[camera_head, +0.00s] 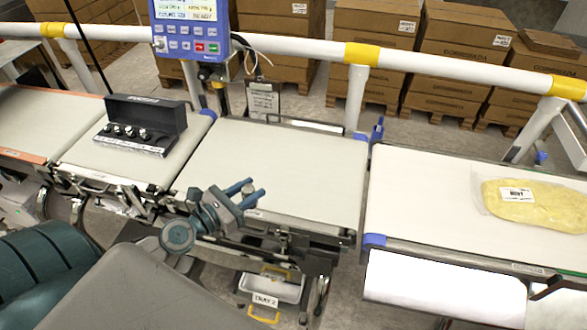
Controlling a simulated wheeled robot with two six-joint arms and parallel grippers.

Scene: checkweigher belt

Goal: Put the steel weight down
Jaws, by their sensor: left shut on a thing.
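My left gripper (250,191) is over the front edge of the middle belt (290,165), its two teal fingers pointing right and away. It is shut on the steel weight (248,189), a small grey piece that shows only partly between the fingers. I cannot tell whether the weight touches the belt. An open black case (160,113) with several small steel weights (131,132) in a row stands on the belt section to the left. My right gripper is not in view.
A blue control panel (190,28) stands behind the belts, near a white and yellow rail (300,47). A bag of yellow food (535,203) lies on the right belt (420,190). A labelled tray (272,288) sits below the middle belt. The middle belt's surface is clear.

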